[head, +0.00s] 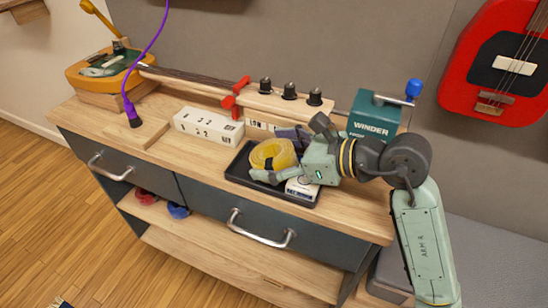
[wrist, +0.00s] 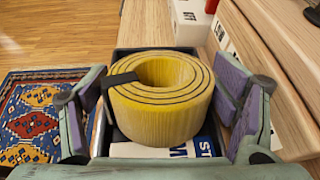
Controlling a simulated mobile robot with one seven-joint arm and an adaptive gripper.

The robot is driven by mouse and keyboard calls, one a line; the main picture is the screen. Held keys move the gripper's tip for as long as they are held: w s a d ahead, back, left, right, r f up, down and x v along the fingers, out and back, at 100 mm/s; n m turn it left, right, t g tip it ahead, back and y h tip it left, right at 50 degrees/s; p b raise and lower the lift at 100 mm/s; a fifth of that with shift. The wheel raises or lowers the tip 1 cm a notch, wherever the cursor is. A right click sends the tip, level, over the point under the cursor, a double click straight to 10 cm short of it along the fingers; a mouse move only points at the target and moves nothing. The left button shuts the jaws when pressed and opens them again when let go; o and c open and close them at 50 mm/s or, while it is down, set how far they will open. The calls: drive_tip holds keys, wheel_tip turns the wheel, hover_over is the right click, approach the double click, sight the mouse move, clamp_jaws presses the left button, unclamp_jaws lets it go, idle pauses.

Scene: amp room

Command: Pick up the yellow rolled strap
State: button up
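The yellow rolled strap (head: 273,154) sits in a black tray (head: 240,170) on the wooden bench top. In the wrist view the strap (wrist: 160,110) is a thick coil with a dark band at its left side, resting upright with its hole facing up. My gripper (head: 278,158) reaches in from the right in the head view, low over the tray. In the wrist view its open fingers (wrist: 165,98) stand on either side of the strap. A gap shows on the right; whether the left finger touches cannot be told. A white labelled item (head: 302,188) lies in the tray beside the strap.
A white box (head: 208,127) stands left of the tray. A purple cable (head: 148,50) hangs at left. The bench front by the tray is clear.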

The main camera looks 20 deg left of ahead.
drive_tip(key=c, duration=1.1)
drive_tip(key=shift+r, duration=0.1)
